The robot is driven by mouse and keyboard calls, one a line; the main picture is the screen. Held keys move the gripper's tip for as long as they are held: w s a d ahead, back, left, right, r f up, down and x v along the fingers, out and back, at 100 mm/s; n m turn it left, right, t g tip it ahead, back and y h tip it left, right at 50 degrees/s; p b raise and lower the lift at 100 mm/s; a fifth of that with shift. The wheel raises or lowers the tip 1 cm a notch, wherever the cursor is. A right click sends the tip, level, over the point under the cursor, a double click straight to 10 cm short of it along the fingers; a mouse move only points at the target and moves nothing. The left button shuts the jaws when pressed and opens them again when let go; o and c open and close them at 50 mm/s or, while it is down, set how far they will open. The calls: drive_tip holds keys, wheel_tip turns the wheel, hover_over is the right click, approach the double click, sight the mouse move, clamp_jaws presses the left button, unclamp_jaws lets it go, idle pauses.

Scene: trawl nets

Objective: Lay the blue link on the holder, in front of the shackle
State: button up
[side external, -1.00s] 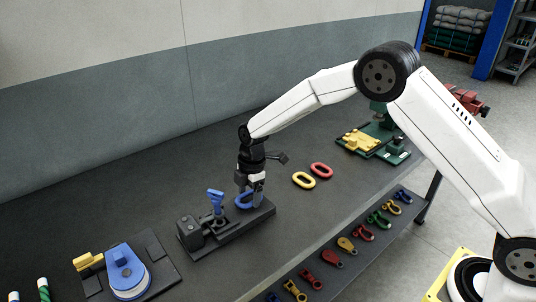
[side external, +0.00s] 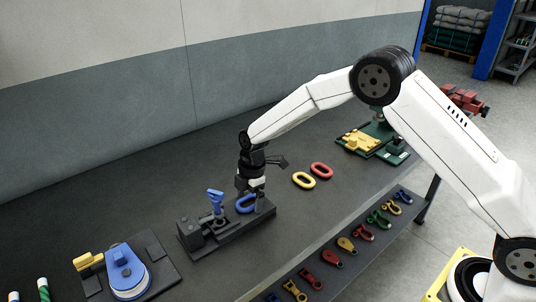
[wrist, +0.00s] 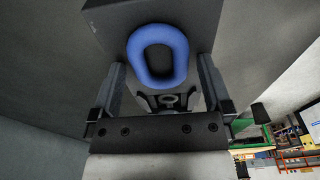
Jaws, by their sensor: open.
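The blue link (side external: 245,204) lies on the right part of the dark holder (side external: 222,235) in the side view. The blue shackle (side external: 215,197) stands upright on the holder just left of the link. My gripper (side external: 251,198) is low over the holder, with its fingers apart around the link. In the wrist view the link (wrist: 157,55) is seen as a whole ring against the dark holder (wrist: 215,18), between the open fingers of my gripper (wrist: 160,75). A gap shows between each finger and the link. The shackle cannot be made out there.
A yellow link (side external: 303,180) and a red link (side external: 321,170) lie on the bench to the right. A blue and yellow fixture (side external: 127,270) stands at front left. A green fixture (side external: 375,140) is at the far right.

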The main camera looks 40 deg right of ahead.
wheel_tip(320, 180, up, 12)
drive_tip(key=d, duration=0.1)
drive_tip(key=shift+d, duration=0.25)
idle(0.4)
idle(0.5)
drive_tip(key=s+d+m+t, duration=0.1)
drive_tip(key=s+d+m, duration=0.2)
drive_tip(key=s+m, duration=0.3)
drive_tip(key=s+d+f+m+h, duration=0.1)
drive_tip(key=s+d+m, duration=0.2)
drive_tip(key=s+m, duration=0.3)
drive_tip(key=s+d+f+m+t, duration=0.1)
drive_tip(key=s+d+m, duration=0.2)
drive_tip(key=s, duration=1)
drive_tip(key=m, duration=0.3)
drive_tip(key=shift+d+f+t, duration=0.15)
drive_tip(key=shift+f+t, duration=0.05)
drive_tip(key=shift+t, duration=0.1)
